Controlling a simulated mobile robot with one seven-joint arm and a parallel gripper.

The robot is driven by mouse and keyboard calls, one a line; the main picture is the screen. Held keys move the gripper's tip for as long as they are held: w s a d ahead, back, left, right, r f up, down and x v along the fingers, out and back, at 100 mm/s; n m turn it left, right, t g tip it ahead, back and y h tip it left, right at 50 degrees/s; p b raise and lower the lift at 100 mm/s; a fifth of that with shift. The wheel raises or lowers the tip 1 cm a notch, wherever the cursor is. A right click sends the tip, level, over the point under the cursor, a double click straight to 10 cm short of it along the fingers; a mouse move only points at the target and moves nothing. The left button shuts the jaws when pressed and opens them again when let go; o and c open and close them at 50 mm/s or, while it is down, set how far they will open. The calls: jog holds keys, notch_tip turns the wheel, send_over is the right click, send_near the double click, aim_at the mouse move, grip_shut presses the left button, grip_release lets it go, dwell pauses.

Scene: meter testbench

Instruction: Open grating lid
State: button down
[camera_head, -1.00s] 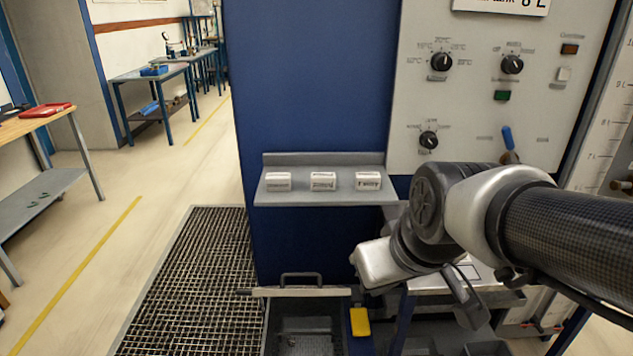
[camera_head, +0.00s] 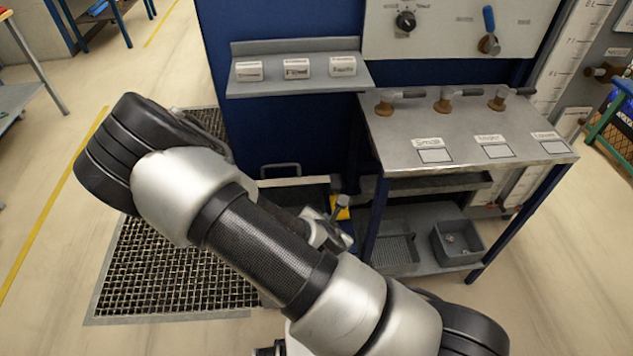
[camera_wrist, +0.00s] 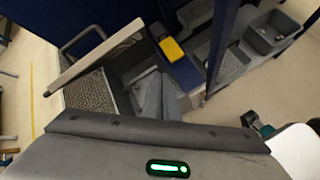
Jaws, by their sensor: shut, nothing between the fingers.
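A floor grating (camera_head: 180,268) of dark metal mesh lies flat left of the blue cabinet; it also shows in the wrist view (camera_wrist: 90,92). Beside it, a pale-edged panel (camera_wrist: 97,55) with a bar handle (camera_wrist: 82,40) appears nearly edge-on above a dark open bin (camera_wrist: 140,88). In the head view the handle (camera_head: 281,168) shows behind my arm, which hides most of the panel and bin. My gripper (camera_head: 335,218) is shut and empty, low in front of the cabinet near a yellow piece (camera_head: 341,206). Whether it touches the panel cannot be told.
A steel table (camera_head: 465,135) with several valves stands to the right; its lower shelf holds a grey bin (camera_head: 458,243). A small shelf (camera_head: 300,82) with three labelled blocks projects from the cabinet. Open floor (camera_head: 50,240) lies at the left.

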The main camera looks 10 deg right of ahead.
jog(key=w+f+n+t+y, duration=0.1)
jog(key=w+f+n+t, duration=0.1)
jog(key=w+n, duration=0.6)
jog(key=shift+w+f+n+y+b, duration=0.3)
jog(key=shift+w+f+b, duration=0.2)
jog(key=shift+w, duration=1.8)
